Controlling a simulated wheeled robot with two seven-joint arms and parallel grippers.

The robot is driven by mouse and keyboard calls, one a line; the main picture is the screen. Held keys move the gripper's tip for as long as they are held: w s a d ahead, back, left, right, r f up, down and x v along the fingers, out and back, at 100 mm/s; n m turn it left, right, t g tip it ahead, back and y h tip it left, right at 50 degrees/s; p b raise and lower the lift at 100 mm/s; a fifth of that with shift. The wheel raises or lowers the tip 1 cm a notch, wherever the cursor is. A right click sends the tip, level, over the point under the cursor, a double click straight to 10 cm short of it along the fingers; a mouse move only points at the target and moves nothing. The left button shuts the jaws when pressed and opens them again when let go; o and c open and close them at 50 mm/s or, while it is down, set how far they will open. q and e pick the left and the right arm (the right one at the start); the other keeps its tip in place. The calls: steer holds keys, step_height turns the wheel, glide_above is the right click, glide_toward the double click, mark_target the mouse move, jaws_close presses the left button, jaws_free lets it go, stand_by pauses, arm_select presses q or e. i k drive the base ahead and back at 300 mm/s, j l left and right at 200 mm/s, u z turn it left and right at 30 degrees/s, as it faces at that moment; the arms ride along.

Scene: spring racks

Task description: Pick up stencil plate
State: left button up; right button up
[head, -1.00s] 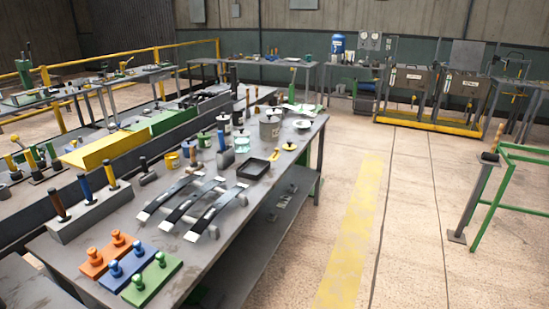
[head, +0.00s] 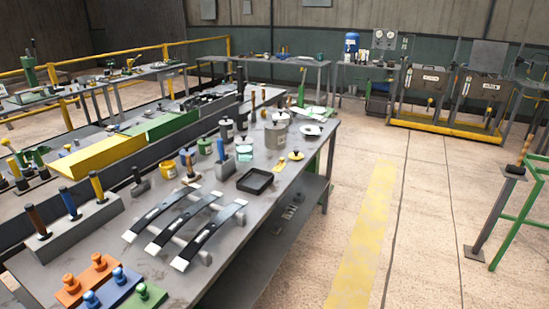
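No piece is plainly recognisable as the stencil plate. Thin pale flat sheets (head: 316,112) lie at the far end of the long grey workbench (head: 215,262), but they are too small to tell what they are. A round white dish (head: 312,130) is near them, beside a grey lidded can (head: 276,135). Neither of my grippers shows in the head view.
The bench also holds three dark curved leaf springs (head: 172,222), a black tray (head: 255,181), upright-handled tools in a grey block (head: 68,204), and orange, blue and green knobbed blocks (head: 90,280). Open floor with a yellow stripe (head: 365,235) runs along its right side.

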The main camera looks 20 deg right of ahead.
mark_target(283, 164)
steer(key=i+l+u, duration=0.1)
steer(key=i+l, duration=0.4)
steer(key=l, duration=0.15)
steer(key=i+l+u, duration=0.15)
steer(key=i+l, duration=0.3)
steer(key=l, duration=0.3)
steer(key=i+l+u, duration=0.15)
steer(key=i+l, duration=0.1)
steer(key=l, duration=0.1)
